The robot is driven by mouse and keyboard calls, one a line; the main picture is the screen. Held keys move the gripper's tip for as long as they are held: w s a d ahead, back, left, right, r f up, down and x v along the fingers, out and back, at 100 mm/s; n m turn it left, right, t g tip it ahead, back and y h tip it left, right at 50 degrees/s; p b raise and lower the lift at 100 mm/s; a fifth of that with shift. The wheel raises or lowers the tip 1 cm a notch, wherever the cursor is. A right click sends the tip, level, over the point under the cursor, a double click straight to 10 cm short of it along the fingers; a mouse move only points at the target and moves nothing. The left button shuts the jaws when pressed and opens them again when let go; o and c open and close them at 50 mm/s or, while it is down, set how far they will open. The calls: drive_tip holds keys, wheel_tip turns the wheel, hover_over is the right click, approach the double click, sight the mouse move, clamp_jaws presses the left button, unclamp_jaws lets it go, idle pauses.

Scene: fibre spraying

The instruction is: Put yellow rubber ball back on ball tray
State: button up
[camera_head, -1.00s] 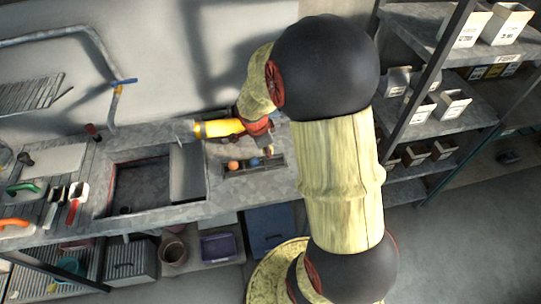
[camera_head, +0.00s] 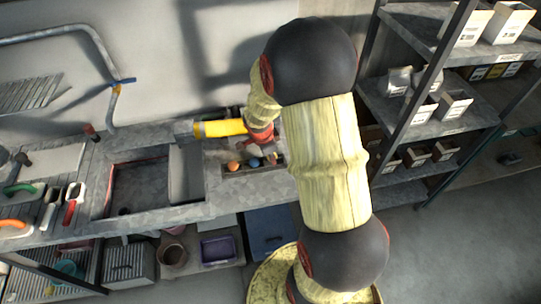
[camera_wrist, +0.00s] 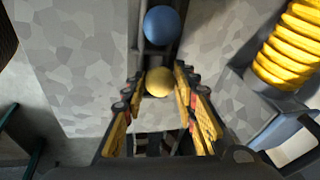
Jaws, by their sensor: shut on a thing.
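The yellow rubber ball (camera_wrist: 158,82) is between the two fingers of my gripper (camera_wrist: 156,88) in the wrist view, and the gripper is shut on it. The ball tray (camera_head: 240,174) is a narrow dark tray on the counter in the head view. An orange ball (camera_head: 233,167) and a blue ball (camera_head: 255,162) sit in it. The blue ball also shows in the wrist view (camera_wrist: 162,25), just beyond the yellow ball in line with the tray. My gripper (camera_head: 275,158) is over the tray's right end in the head view. I cannot tell whether the yellow ball touches the tray.
A sink basin (camera_head: 145,187) lies left of the tray, with hand tools (camera_head: 73,202) further left. A yellow ribbed thing (camera_wrist: 288,48) is close on the right in the wrist view. Shelves with white bins (camera_head: 452,104) stand at the right.

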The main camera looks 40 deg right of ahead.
drive_tip(key=shift+s+a+f+b, duration=0.1)
drive_tip(key=shift+f+b, duration=0.35)
drive_tip(key=shift+b, duration=0.15)
